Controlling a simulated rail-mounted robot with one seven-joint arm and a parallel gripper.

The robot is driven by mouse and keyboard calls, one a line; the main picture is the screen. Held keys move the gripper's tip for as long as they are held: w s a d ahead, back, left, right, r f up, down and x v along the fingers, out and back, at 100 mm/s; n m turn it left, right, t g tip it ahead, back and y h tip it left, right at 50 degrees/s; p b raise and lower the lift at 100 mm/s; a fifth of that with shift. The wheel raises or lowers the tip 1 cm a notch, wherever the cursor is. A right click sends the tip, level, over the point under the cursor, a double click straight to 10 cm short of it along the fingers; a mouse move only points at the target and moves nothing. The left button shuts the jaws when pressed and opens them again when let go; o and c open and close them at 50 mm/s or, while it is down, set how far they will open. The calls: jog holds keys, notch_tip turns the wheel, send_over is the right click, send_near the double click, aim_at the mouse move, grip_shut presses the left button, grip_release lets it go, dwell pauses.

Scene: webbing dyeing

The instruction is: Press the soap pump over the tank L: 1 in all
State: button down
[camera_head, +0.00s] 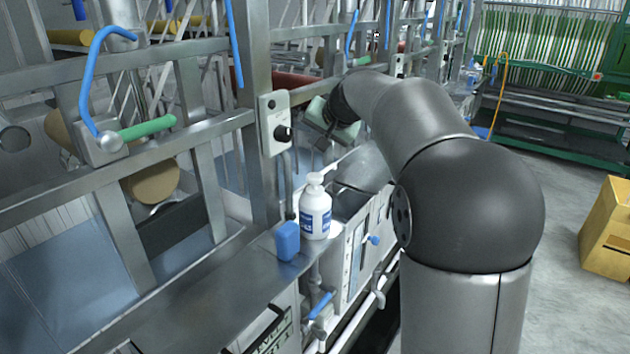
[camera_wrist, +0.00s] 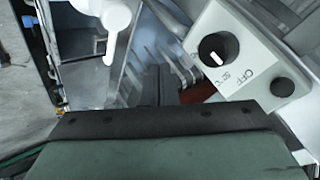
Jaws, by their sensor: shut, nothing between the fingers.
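The white soap pump bottle (camera_head: 315,212) with a blue label stands upright on the metal ledge beside the frame post. Its white pump head (camera_head: 315,180) is on top, and what looks like the same head and nozzle shows in the wrist view (camera_wrist: 108,18) at the upper left. My gripper (camera_head: 320,144) is shut and empty, above and behind the bottle, apart from it. Its dark fingers (camera_wrist: 155,85) show in the middle of the wrist view. A tank with bluish liquid (camera_head: 60,285) lies at the left; I cannot tell which tank is L.
A control box (camera_head: 275,122) with a black knob is fixed to the post, close to my gripper; it also shows in the wrist view (camera_wrist: 245,50). A blue block (camera_head: 288,241) sits by the bottle.

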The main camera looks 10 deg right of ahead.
aim_at(314, 175)
notch_tip(314, 175, down, 6)
jog(key=b, duration=0.4)
jog(key=shift+f, duration=0.25)
jog(key=shift+f+b, duration=0.15)
jog(key=shift+b, duration=0.25)
dwell(1.2)
jog(key=shift+f, duration=0.25)
jog(key=shift+f+b, duration=1.05)
jog(key=shift+b, duration=0.05)
dwell(0.9)
jog(key=shift+r+p, duration=1.05)
jog(key=shift+r, duration=0.4)
notch_tip(314, 175, up, 5)
jog(key=p, duration=0.4)
jog(key=shift+r, duration=0.1)
